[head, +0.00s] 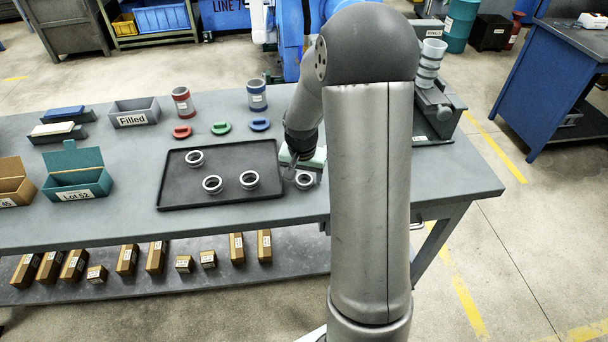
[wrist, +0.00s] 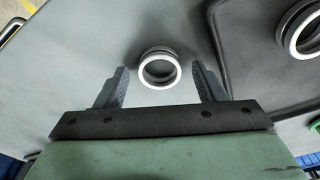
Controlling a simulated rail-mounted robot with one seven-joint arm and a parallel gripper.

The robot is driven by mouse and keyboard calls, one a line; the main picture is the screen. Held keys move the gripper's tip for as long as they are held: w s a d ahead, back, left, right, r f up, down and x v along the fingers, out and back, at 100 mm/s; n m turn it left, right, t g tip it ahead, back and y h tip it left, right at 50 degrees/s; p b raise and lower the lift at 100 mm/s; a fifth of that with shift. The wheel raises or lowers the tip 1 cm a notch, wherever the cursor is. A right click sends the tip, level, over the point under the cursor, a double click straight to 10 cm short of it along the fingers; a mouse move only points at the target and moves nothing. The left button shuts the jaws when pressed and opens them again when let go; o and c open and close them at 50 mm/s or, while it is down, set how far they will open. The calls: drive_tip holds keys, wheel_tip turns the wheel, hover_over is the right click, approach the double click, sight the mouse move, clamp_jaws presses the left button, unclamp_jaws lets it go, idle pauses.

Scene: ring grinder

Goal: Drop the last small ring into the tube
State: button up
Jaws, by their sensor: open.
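A small grey ring with a pale rim (head: 305,181) lies on the table just right of the black tray. It also shows in the wrist view (wrist: 160,70), ahead of my gripper and partly between its fingertips. My gripper (head: 296,174) is open, with one finger on each side of this ring in the wrist view (wrist: 161,78); I see a gap at both sides. A red-banded tube (head: 183,104) and a blue-banded tube (head: 257,96) stand upright at the table's back. Their insides are not clear to see.
The black tray (head: 170,196) holds three rings (head: 212,185). Red, green and blue caps (head: 221,128) lie behind it. A grey bin marked Filled (head: 134,112) and a teal box (head: 77,179) stand left. A machine with a pale ringed column (head: 430,62) stands right. My arm hides part of the table.

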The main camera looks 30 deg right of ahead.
wheel_tip(320, 180, up, 12)
drive_tip(key=s+a+f, duration=0.1)
drive_tip(key=s+a+n, duration=0.4)
drive_tip(key=s+a, duration=0.2)
drive_tip(key=s, duration=0.5)
drive_tip(key=s+a+n+g+y, duration=0.1)
drive_tip(key=s+a+n, duration=0.3)
drive_tip(key=s+a, duration=0.3)
drive_tip(key=s+b, duration=0.1)
drive_tip(key=s, duration=0.3)
drive_tip(key=shift+a+r, duration=0.25)
drive_tip(key=shift+r, duration=0.15)
drive_tip(key=shift+o, duration=0.6)
